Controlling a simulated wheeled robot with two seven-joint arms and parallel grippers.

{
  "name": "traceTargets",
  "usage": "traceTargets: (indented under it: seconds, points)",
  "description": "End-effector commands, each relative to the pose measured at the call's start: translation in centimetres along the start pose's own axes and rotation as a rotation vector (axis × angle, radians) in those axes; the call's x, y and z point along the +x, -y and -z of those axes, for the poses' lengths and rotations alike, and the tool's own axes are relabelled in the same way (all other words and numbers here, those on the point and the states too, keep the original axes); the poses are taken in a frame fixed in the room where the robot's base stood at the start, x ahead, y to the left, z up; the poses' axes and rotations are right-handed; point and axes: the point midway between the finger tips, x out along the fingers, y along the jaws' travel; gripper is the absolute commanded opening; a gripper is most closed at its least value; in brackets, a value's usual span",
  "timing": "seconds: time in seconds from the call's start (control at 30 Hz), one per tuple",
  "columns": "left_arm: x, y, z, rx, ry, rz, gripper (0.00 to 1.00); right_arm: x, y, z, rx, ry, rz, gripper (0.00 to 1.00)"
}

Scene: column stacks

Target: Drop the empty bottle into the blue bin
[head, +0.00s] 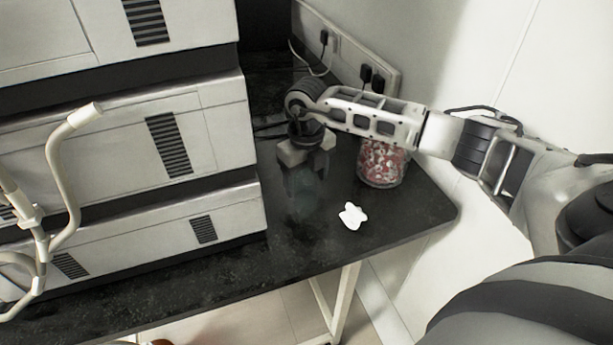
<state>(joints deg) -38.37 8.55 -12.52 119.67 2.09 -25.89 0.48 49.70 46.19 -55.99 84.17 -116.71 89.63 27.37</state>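My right gripper (305,158) reaches in from the right and points down over the black bench. A faint, see-through shape that looks like the clear empty bottle (303,195) shows just below the fingertips. Its outline is hard to make out against the black top, and I cannot tell whether the fingers touch it. The blue bin is not in view. My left gripper is not in view.
Stacked pale instrument units (215,130) with pale tubing (65,150) fill the left. A jar of red and white pieces (383,165) stands right of the gripper. A white crumpled piece (352,215) lies nearer the front. Sockets with plugs (350,60) are behind. The bench front (300,250) is clear.

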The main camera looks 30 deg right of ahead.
Motion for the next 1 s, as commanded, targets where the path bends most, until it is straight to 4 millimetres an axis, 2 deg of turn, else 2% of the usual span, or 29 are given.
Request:
traceTargets:
  seconds: [0.27, 0.37, 0.57, 0.8, 1.0]
  points:
    - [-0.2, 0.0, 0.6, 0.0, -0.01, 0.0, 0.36, -0.1, 0.0, 0.0, 0.0, -0.001, 0.0, 0.68]
    - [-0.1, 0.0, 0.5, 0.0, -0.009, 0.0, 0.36, -0.8, 0.0, 0.0, 0.0, 0.001, 0.001, 0.68]
    - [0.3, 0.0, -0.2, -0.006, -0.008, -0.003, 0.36, -4.4, -0.4, -0.2, -0.002, 0.007, -0.001, 0.68]
    - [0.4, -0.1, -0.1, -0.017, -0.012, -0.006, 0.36, -10.5, -0.6, -0.2, 0.0, 0.005, 0.001, 0.68]
    - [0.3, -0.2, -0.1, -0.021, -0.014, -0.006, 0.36, -14.2, -0.7, -0.2, 0.0, 0.003, 0.0, 0.68]
